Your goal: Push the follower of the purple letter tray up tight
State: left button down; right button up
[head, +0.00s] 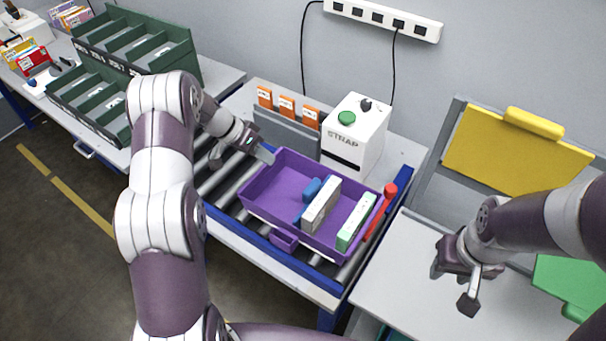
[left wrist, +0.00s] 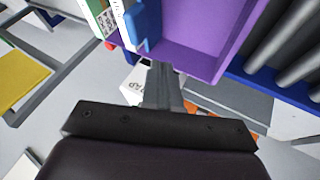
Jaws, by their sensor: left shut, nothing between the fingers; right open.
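The purple letter tray (head: 262,204) sits on a roller conveyor. Its blue follower (head: 311,189) stands inside, against the left face of a whitish bundle of letters (head: 322,206). A pale green bundle (head: 356,221) stands further right, with a gap between the two bundles. The left wrist view shows the tray (left wrist: 212,38), the follower (left wrist: 143,24) and the letter edges (left wrist: 116,14). My left gripper (head: 264,154) is shut and empty at the tray's back left corner; whether it touches the rim is unclear. My right gripper (head: 462,288) is open and empty above the grey table, away from the tray.
A white strap machine (head: 354,137) with a green button stands behind the tray. A red-topped post (head: 389,191) is at the tray's right. Orange cards (head: 287,106) stand behind the conveyor. Green sorting racks (head: 137,48) are at the far left. Bare rollers (head: 222,183) lie left of the tray.

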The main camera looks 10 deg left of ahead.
aim_at(311, 187)
pick_arm(q)
jog(key=d+f, duration=0.2)
jog(key=d, duration=0.2)
jog(key=d+f+b, duration=0.1)
jog(key=d+f, duration=0.2)
jog(key=d+f+b, duration=0.1)
jog(key=d+f, duration=0.2)
jog(key=d, duration=0.1)
jog(key=shift+s+d+f, duration=0.1)
jog(key=shift+s+d, duration=0.2)
jog(key=shift+d, duration=0.05)
jog(key=shift+s+d, duration=0.1)
jog(key=shift+d, duration=0.15)
pick_arm(e)
jog(key=f, duration=0.3)
jog(key=shift+w+a, duration=0.15)
jog(key=shift+a, duration=0.2)
